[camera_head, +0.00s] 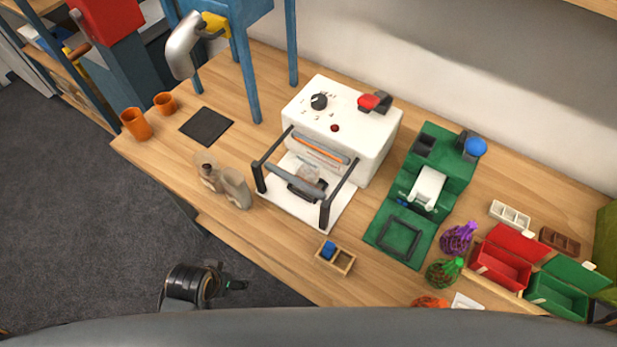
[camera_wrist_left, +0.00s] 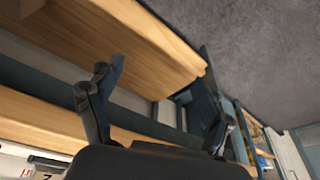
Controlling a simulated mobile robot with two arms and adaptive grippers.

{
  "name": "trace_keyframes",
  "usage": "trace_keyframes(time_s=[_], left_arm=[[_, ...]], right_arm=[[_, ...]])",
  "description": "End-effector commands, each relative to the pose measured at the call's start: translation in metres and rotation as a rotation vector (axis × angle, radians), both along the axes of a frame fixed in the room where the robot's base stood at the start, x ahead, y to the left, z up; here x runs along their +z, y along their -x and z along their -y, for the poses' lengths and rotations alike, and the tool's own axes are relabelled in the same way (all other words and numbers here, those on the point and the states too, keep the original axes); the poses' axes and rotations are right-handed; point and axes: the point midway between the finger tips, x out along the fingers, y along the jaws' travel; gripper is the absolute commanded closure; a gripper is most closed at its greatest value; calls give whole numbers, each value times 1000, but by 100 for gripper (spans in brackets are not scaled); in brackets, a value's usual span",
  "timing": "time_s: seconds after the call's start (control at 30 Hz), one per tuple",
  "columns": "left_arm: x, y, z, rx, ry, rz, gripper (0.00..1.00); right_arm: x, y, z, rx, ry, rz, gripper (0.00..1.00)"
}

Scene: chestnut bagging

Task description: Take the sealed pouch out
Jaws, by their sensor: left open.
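The white sealer (camera_head: 360,125) stands on the table in the middle of the head view, with a dial, a red knob and a dark bar frame at its front. A small see-through pouch (camera_head: 308,174) appears to be at its front, partly hidden by the bars; I cannot tell whether its seam is closed. My left gripper (camera_head: 226,285) is off the table's front edge, low in the head view, apart from the sealer. In the left wrist view the fingers of my left gripper (camera_wrist_left: 168,95) are spread with nothing between them. My right gripper is not in view.
Beige see-through bags (camera_head: 225,185) stand left of the sealer, near a black mat (camera_head: 206,126) and orange cups (camera_head: 136,124). A small wooden tray (camera_head: 343,262) with a blue piece lies in front. A green machine (camera_head: 432,165) and red and green boxes (camera_head: 512,252) are at right.

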Motion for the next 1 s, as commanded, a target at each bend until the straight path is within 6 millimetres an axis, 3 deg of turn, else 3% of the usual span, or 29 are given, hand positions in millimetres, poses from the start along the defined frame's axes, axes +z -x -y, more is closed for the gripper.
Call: trace_keyframes(time_s=[0.03, 0.23, 0.3, 0.4, 0.7, 0.83, 1.0], left_arm=[[20, -3, 1, -3, 3, 21, 21], [97, -26, 16, -56, 39, 157, 21], [133, -48, 35, -122, 81, 288, 21], [164, -74, 65, -206, 150, 451, 21], [219, -112, 126, -360, 319, 774, 21], [230, -117, 138, -384, 356, 835, 21], [227, -134, 151, -387, 367, 852, 21]], right_arm=[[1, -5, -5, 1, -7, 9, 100], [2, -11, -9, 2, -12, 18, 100], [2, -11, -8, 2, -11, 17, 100], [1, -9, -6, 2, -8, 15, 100], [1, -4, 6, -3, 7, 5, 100], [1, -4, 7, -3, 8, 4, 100], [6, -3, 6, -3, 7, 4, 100]])
